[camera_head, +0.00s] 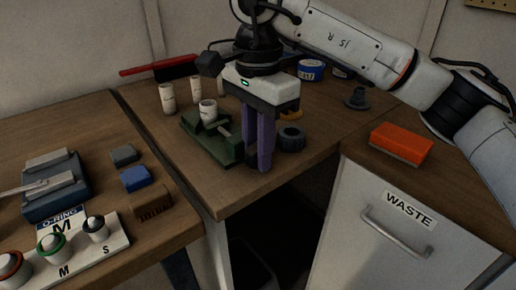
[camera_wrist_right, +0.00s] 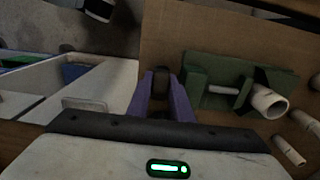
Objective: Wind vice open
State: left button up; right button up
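The green vice (camera_head: 226,150) stands on the brown worktop, just left of my right gripper in the head view. A pale tube (camera_head: 208,108) stands upright at it; I cannot tell whether the jaws grip it. In the right wrist view the vice (camera_wrist_right: 207,72) lies right of my fingers, with its pale screw bar (camera_wrist_right: 222,90) and the tube (camera_wrist_right: 268,102) at its far end. My right gripper (camera_head: 259,164) points down, its purple fingers close together. In the wrist view the fingers (camera_wrist_right: 160,98) flank a dark knob (camera_wrist_right: 160,78), apparently the vice handle. My left gripper is out of view.
A black ring (camera_head: 291,138) lies close right of my gripper. More pale tubes (camera_head: 167,99) stand behind the vice. An orange block (camera_head: 401,144) lies on the WASTE cabinet (camera_head: 350,200). An O-ring stand (camera_head: 80,255) and small blocks (camera_head: 135,178) are at the left.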

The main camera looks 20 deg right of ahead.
grip_shut()
jog(key=shift+h, duration=0.3)
jog(key=h+p, duration=0.1)
jog(key=t+h+p, duration=0.1)
jog(key=h+p, duration=0.1)
jog(key=shift+s+a+r, duration=0.1)
jog(key=shift+a+r, duration=0.1)
jog(key=shift+a, duration=0.05)
jog(key=t+h+p, duration=0.1)
jog(key=h, duration=0.1)
jog(key=shift+a+f+h+p, duration=0.1)
jog(key=shift+h+p, duration=0.2)
jog(key=shift+p, duration=0.05)
jog(key=shift+f+t+h+p, duration=0.15)
jog(key=shift+t+h+p, duration=0.3)
jog(key=shift+h, duration=0.35)
jog(key=shift+s+f+h, duration=0.1)
jog(key=shift+f+h, duration=0.05)
jog(key=shift+h, duration=0.25)
